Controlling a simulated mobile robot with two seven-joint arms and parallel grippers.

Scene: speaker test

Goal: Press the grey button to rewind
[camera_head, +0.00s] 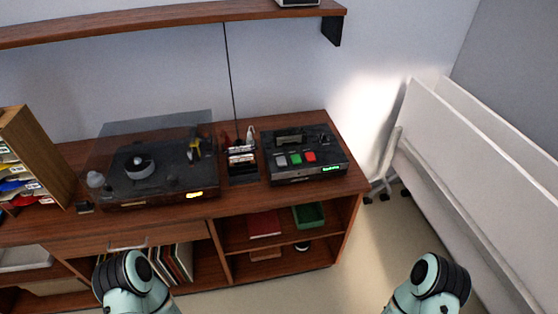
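The grey button (281,160) is the leftmost of three buttons on top of a dark tape device (330,166). A green button (295,158) and a red button (309,156) sit to its right. The device stands at the right end of the wooden cabinet top, and a green display glows on its front. My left arm comes in at the bottom left and my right arm at the bottom right, both well apart from the device. Neither gripper's fingers can be seen.
A turntable (160,172) with a raised clear cover stands left of the device. A small rack (242,163) of items stands between them. A wooden shelf (170,17) hangs above. White folded panels (480,175) stand at right. Open floor lies in front of the cabinet.

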